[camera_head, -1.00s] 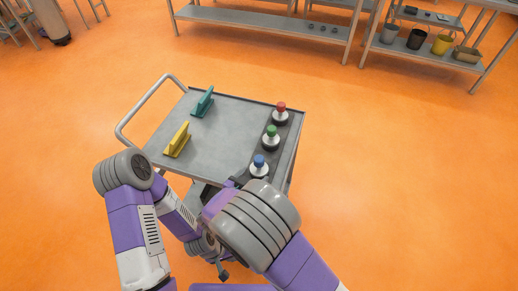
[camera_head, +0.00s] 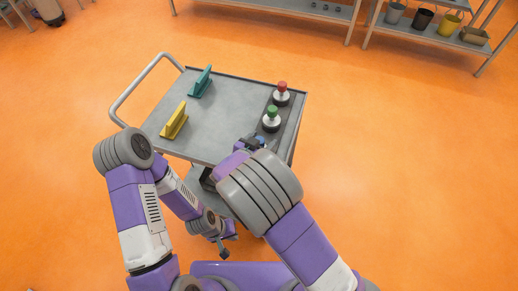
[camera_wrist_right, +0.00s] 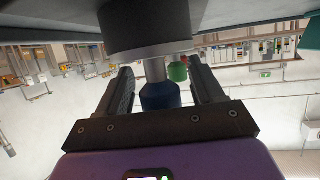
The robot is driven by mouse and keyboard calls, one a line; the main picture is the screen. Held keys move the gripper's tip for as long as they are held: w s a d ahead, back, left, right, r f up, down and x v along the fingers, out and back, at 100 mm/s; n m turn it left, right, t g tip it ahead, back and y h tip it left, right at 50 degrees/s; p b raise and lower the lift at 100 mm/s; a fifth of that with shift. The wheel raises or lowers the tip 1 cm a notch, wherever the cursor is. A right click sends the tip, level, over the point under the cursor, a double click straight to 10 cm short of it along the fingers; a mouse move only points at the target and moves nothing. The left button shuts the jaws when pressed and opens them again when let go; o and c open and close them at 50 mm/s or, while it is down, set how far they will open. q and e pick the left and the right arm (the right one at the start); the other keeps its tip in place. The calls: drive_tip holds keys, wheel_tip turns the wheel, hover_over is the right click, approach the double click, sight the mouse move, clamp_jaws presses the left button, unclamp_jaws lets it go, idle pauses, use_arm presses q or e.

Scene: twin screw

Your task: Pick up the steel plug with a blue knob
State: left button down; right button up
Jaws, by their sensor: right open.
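The steel plug with a blue knob shows in the right wrist view: the blue knob (camera_wrist_right: 160,96), its steel stem (camera_wrist_right: 156,70) and the dark round base (camera_wrist_right: 148,36). My right gripper (camera_wrist_right: 161,68) is open, with one finger on each side of the knob and stem. I see gaps between the fingers and the plug. In the head view my right gripper (camera_head: 252,143) is at the near end of the dark strip and covers most of this plug. My left gripper (camera_head: 222,246) hangs low beside the cart's near side; its jaws are too small to judge.
A green-knobbed plug (camera_head: 271,120) and a red-knobbed plug (camera_head: 282,95) stand farther along the dark strip. A yellow part (camera_head: 175,121) and a teal part (camera_head: 201,82) stand on the left of the cart top (camera_head: 228,105). The middle of the cart is clear.

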drive_tip(key=c, duration=1.1)
drive_tip(key=shift+c, duration=0.5)
drive_tip(key=shift+r, duration=0.15)
